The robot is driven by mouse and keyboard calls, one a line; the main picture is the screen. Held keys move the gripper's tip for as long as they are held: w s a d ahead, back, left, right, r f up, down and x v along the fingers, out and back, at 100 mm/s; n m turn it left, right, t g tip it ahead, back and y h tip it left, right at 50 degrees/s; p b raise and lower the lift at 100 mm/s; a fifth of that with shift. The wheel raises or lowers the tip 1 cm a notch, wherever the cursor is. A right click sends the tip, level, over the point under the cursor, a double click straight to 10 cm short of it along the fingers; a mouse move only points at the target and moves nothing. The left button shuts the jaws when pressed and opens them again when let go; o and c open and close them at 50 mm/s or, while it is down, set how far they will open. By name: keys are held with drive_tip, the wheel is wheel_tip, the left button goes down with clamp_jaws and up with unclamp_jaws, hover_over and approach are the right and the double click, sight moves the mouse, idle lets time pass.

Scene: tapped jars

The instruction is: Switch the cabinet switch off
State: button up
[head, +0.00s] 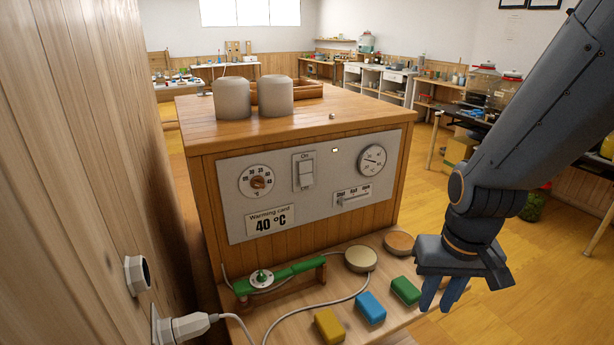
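The cabinet (215,180) is a wooden box with a grey control panel on its front. The cabinet switch (305,174) is a pale rocker in an upright plate, left of the panel's middle, with "On" printed above it. I cannot tell clearly which way the rocker is tipped. A small pale indicator (335,150) right of it looks bright. My gripper (441,300) points down in front and to the right of the cabinet, well apart from the switch. Its blue fingers look parted, with nothing between them.
The panel also carries a temperature dial (257,181), a round gauge (372,160) and a slider (353,196). Two grey jars (232,98) stand on top. A wooden wall (75,150) stands close left.

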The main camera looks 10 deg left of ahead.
idle(0.3)
drive_tip(key=shift+w, duration=0.2)
clamp_jaws()
drive_tip(key=w+a+r+m+t+y, duration=0.1)
drive_tip(key=w+a+m+t, duration=0.25)
drive_tip(key=w, duration=0.45)
drive_tip(key=w+a+r+m+t+y, duration=0.1)
drive_tip(key=w+a+r+m+t, duration=0.2)
drive_tip(key=w, duration=0.4)
drive_tip(key=w+a+r+m+t+y, duration=0.2)
drive_tip(key=a+r, duration=0.1)
drive_tip(key=a, duration=0.3)
drive_tip(key=w+a+r+m+t+y, duration=0.2)
drive_tip(key=w+a+r+m+y, duration=0.1)
drive_tip(key=a, duration=0.3)
drive_tip(key=shift+y, duration=0.3)
drive_tip(key=shift+t, duration=0.25)
